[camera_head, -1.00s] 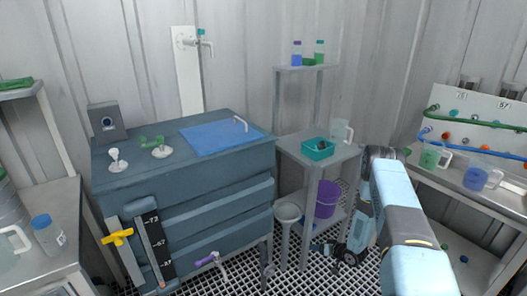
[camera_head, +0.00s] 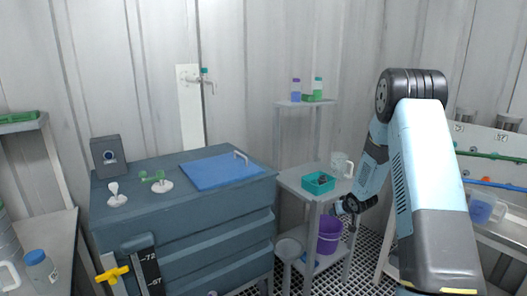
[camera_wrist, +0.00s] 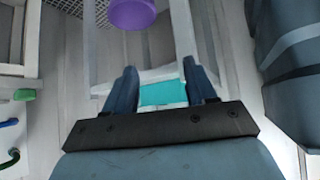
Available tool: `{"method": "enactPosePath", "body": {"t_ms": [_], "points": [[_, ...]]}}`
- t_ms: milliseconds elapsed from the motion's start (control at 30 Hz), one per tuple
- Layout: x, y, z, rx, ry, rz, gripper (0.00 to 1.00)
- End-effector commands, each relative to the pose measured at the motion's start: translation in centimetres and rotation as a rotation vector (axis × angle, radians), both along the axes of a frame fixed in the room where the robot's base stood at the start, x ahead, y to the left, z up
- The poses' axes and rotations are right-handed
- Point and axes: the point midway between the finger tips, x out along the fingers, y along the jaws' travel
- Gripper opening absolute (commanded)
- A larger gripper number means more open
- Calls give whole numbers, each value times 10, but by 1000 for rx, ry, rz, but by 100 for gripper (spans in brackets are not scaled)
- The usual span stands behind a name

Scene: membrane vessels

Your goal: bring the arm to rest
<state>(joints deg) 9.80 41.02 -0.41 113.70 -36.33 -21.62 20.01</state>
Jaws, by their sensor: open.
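My arm (camera_head: 425,150) is raised and bent on the right of the head view, its elbow high and its forearm hanging down. My gripper (camera_wrist: 163,80) is open in the wrist view, its two dark fingers apart with nothing held between them. In the head view the gripper end is small and dark, beside the small side table (camera_head: 295,176), and its fingers are hard to make out. The teal tray (camera_head: 312,188) stands on that table. It also shows between and beyond the fingers in the wrist view (camera_wrist: 160,94).
A purple bucket (camera_head: 329,240) sits on the table's lower shelf. A clear jug (camera_head: 340,163) stands behind the tray. The blue-grey cabinet (camera_head: 190,225) is at left, with a blue panel (camera_head: 217,171) on top. A bench with hoses (camera_head: 500,215) is at right, partly behind my arm.

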Motion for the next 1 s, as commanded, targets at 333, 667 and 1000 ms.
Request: {"method": "enactPosePath", "body": {"t_ms": [333,667,1000], "points": [[-39,0,121,-86,19,-80,56],[-103,7,214,-128,55,-148,56],[-188,21,288,-134,102,-200,56]]}}
